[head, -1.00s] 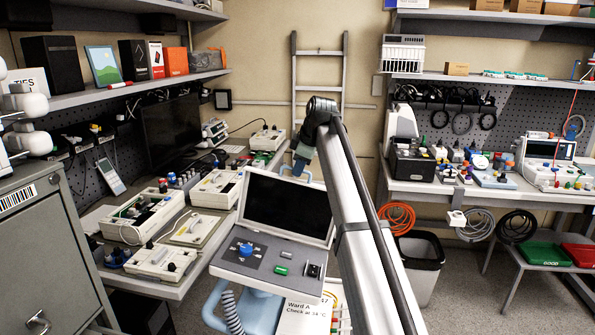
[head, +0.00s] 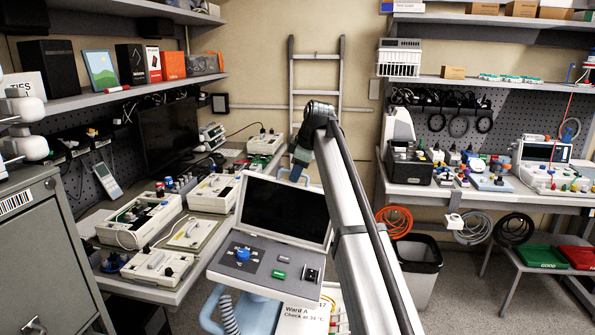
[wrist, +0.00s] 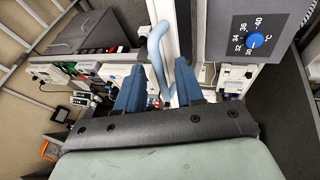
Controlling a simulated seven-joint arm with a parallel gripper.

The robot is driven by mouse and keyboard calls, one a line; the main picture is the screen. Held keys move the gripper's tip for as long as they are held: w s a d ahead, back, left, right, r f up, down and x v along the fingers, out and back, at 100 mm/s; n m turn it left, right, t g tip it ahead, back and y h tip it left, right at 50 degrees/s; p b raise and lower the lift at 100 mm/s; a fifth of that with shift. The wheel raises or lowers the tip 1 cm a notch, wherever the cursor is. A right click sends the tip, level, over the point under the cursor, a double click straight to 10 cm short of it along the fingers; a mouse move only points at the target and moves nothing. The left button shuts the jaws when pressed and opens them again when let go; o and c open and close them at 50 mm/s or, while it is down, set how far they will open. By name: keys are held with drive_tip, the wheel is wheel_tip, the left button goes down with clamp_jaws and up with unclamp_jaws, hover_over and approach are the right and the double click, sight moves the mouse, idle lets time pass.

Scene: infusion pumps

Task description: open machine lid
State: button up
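The machine is a grey unit with a dark screen in a pale-framed upright lid (head: 286,207) and a control panel (head: 268,264) in front. The panel carries a blue knob (head: 243,254) and a green button. The lid stands tilted up from the panel. In the wrist view the knob (wrist: 254,40) with its temperature scale shows at the upper right. My gripper (wrist: 157,85) has two blue fingers set apart, with nothing held between them. A light blue bent tube (wrist: 155,48) shows beyond the fingertips. In the head view my gripper (head: 300,156) is partly hidden at the lid's upper right.
A left bench (head: 110,280) carries several white devices. The right bench (head: 460,196) holds more equipment. A ladder (head: 316,75) leans at the back wall. A labelled sheet (head: 302,317) hangs below the machine.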

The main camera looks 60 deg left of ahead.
drive_tip(key=v, duration=1.4)
drive_tip(key=shift+a, duration=0.1)
drive_tip(key=shift+f, duration=0.1)
